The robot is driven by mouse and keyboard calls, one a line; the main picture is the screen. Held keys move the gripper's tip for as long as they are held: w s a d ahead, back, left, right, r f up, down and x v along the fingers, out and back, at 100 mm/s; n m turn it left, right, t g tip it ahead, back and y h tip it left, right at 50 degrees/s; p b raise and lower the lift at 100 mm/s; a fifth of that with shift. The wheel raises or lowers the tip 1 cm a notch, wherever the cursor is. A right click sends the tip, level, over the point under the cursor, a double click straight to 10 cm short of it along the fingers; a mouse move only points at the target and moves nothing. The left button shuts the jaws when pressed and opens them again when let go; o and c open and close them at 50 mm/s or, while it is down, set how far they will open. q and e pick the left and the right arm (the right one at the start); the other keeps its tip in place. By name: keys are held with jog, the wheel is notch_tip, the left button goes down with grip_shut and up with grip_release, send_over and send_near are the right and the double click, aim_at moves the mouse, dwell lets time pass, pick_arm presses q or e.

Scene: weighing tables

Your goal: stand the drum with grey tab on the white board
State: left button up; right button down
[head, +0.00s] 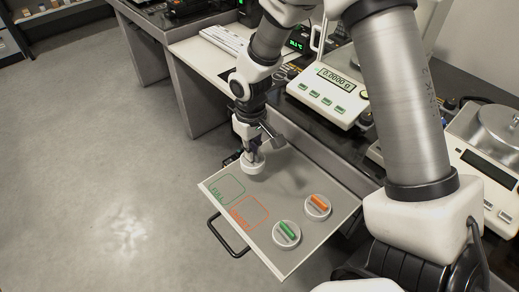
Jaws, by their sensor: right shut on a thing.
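My right gripper (254,150) points down and is shut on a white round drum (253,168). The drum's tab is hidden between the fingers. The drum is at the far left part of a pulled-out drawer (285,185); I cannot tell whether it touches the surface. Two similar white drums stand on the near right part of the drawer, one with a green tab (287,231) and one with an orange tab (318,204). A white surface (203,57) lies on the bench behind. My left gripper is out of view.
The drawer has a green outline (227,189), an orange outline (250,212) and a black front handle (229,241). Behind it stands a balance (328,95) reading 0.0000 g. Another balance (487,150) is at the right. The floor at left is clear.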

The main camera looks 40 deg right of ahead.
aim_at(253, 162)
notch_tip(253, 162, down, 4)
jog(key=shift+f+b, duration=0.1)
jog(key=shift+b, duration=0.2)
jog(key=shift+w+f, duration=0.15)
jog(key=shift+f, duration=0.2)
jog(key=shift+f, duration=0.1)
jog(key=c, duration=1.3)
grip_release()
notch_tip(253, 162, up, 12)
jog(key=shift+r+p, duration=0.2)
jog(key=shift+p, duration=0.7)
